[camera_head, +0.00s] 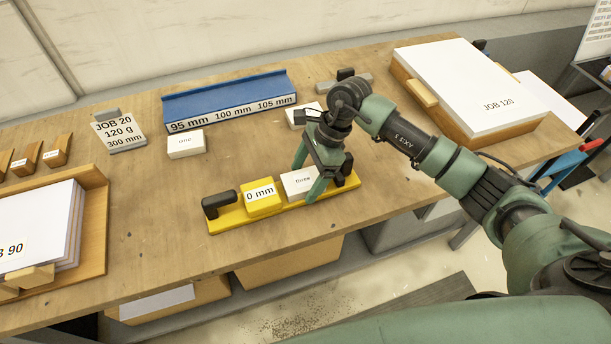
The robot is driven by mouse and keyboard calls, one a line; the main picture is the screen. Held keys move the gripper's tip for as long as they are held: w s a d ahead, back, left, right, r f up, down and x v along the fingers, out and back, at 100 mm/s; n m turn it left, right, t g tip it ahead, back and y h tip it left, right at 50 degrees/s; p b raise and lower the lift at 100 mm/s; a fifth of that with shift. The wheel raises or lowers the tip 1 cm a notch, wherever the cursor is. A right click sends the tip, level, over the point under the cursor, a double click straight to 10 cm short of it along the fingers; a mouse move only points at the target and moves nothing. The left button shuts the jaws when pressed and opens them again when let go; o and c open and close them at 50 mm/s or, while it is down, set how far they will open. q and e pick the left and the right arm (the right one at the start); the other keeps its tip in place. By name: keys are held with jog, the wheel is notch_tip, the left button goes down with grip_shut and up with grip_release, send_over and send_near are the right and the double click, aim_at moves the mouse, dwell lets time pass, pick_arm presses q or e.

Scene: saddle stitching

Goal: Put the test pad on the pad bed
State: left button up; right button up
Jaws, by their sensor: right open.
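A white pad marked "three" (296,183) sits on the yellow bar-shaped bed (284,213), right of a yellow block marked "0 mm" (261,198). The bed has a black knob at each end. My right gripper (305,184) is open, its fingers pointing down at the pad, one on its far side and one on its near side. I cannot tell whether they touch it. A white pad marked "one" (186,144) lies on the table to the left, and another white pad (297,117) is partly hidden behind my right gripper. My left gripper is not in view.
A blue rack (225,94) marked 95, 100 and 105 mm stands behind. A "JOB 20" sign (120,131) is left of it. A wooden tray of sheets (92,235) is at the left, and a "JOB 120" stack (480,80) at the right. The table's middle left is clear.

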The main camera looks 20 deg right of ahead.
jog(key=b+v, duration=0.4)
jog(key=v, duration=0.8)
jog(key=shift+f, duration=0.1)
